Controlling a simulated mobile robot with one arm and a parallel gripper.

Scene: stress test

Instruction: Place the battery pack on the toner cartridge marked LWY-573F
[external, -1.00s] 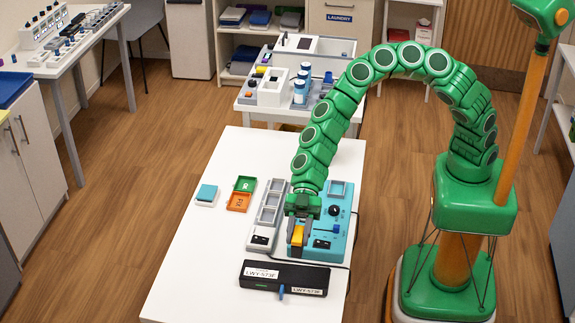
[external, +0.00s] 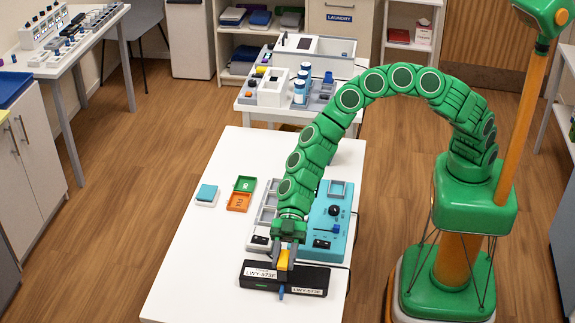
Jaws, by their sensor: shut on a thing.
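The black toner cartridge (external: 310,277) lies near the front of the white table, with LWY-573F labels on its top and front. My gripper (external: 284,262) is over the cartridge's back middle part and points down. It is shut on the battery pack (external: 284,259), a small block that shows yellow between the fingers. The pack's lower end is at or just above the cartridge's top; I cannot tell whether they touch. The fingers hide part of the pack and of the cartridge's left label.
A teal device (external: 326,222) with a knob and a grey slotted tray (external: 265,215) stand just behind the cartridge. A green tray (external: 244,184), an orange tray (external: 239,202) and a teal-topped block (external: 206,194) lie further left. The table's left front (external: 190,275) is clear.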

